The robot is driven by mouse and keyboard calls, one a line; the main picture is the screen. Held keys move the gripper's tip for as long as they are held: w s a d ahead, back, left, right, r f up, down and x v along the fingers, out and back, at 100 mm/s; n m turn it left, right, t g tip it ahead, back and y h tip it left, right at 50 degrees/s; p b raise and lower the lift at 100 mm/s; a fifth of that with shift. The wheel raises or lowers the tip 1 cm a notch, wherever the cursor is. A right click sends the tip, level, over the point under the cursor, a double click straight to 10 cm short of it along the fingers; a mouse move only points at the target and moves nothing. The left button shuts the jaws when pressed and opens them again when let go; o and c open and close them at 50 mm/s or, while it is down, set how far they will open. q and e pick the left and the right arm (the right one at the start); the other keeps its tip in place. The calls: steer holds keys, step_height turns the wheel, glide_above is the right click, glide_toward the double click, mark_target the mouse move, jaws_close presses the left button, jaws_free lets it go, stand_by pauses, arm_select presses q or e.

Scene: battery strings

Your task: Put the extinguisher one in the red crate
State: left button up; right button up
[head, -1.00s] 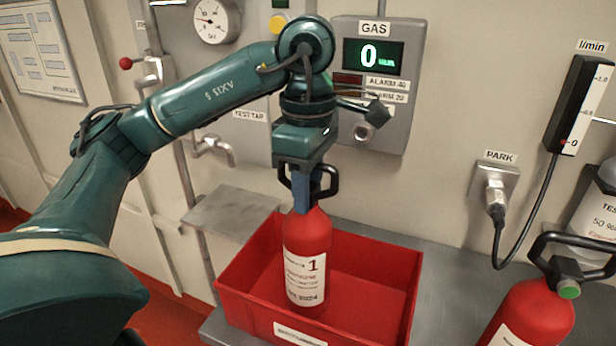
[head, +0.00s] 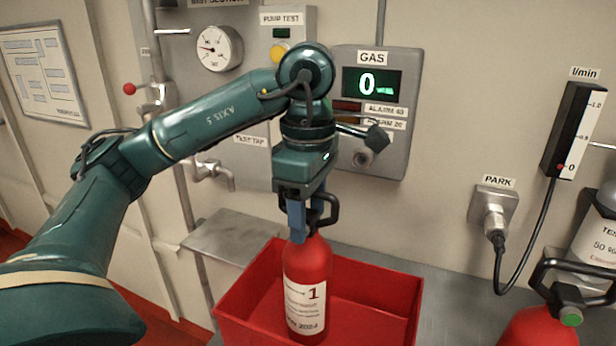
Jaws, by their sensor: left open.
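The extinguisher labelled 1 (head: 308,268) is a red cylinder with a white label and a black handle. It stands upright inside the red crate (head: 247,283), toward its left part. My left gripper (head: 303,222) points down at the extinguisher's top, with its blue fingers open around the neck and handle area. Whether a finger still touches the handle cannot be told. The crate's front wall is cut off by the lower edge of the head view. My right gripper is not in view.
A second red extinguisher (head: 538,330) with a black handle stands at the lower right, partly cut off. A grey bench (head: 455,300) lies between it and the crate. A wall tap (head: 215,172), gas panel (head: 400,140) and PARK socket cable (head: 530,240) are behind.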

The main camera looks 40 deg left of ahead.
arm_select(q)
step_height(320, 180, up, 11)
steer(key=p, duration=0.4)
steer(key=shift+r, duration=0.3)
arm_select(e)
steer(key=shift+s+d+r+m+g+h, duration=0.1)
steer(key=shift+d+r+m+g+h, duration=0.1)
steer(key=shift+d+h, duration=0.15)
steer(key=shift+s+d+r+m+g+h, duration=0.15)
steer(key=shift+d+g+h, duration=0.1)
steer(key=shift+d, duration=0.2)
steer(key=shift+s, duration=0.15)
